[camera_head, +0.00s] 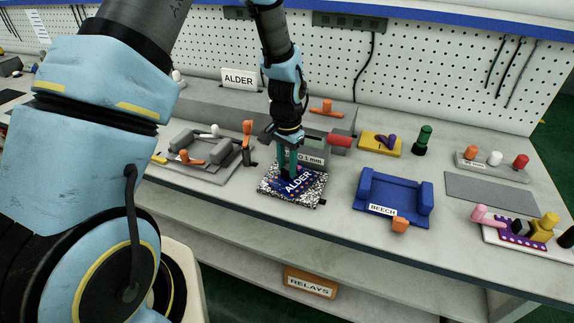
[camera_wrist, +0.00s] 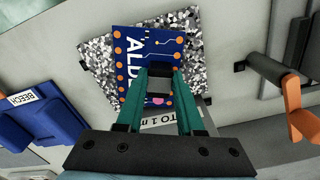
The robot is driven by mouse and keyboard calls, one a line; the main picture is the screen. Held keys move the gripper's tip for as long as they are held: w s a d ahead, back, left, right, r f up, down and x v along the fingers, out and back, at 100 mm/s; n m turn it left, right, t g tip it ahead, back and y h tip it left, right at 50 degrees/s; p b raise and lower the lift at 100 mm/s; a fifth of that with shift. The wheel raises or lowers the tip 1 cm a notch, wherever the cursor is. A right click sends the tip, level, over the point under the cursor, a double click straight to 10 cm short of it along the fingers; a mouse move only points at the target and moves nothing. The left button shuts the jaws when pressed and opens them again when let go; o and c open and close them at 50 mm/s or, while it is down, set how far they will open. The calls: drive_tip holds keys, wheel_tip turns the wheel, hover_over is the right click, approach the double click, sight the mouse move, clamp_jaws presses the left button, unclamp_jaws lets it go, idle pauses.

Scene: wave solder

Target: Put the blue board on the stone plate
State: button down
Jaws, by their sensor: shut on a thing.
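The blue board (camera_head: 299,181), labelled ALDER, lies flat over the speckled black-and-white stone plate (camera_head: 311,199). The board also shows in the wrist view (camera_wrist: 132,42), with orange dots along its edges, turned at an angle to the plate (camera_wrist: 98,68). My gripper (camera_head: 288,176) points down at the board. In the wrist view my gripper's teal fingers (camera_wrist: 160,76) are shut on a small grey part of the board. I cannot tell whether the board touches the plate or is slightly above it.
A blue cradle labelled BEECH (camera_head: 395,190) stands right of the plate, and a grey fixture with orange handles (camera_head: 205,160) stands left. A gauge block with a red handle (camera_head: 338,141) is close behind. A bare grey pad (camera_head: 490,191) lies farther right. The bench's front edge is near.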

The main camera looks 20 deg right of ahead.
sight(287, 169)
drive_tip(key=shift+f, duration=0.2)
drive_tip(key=shift+c, duration=2.3)
unclamp_jaws()
wheel_tip(287, 169, up, 11)
drive_tip(key=b, duration=0.3)
drive_tip(key=shift+f, duration=0.1)
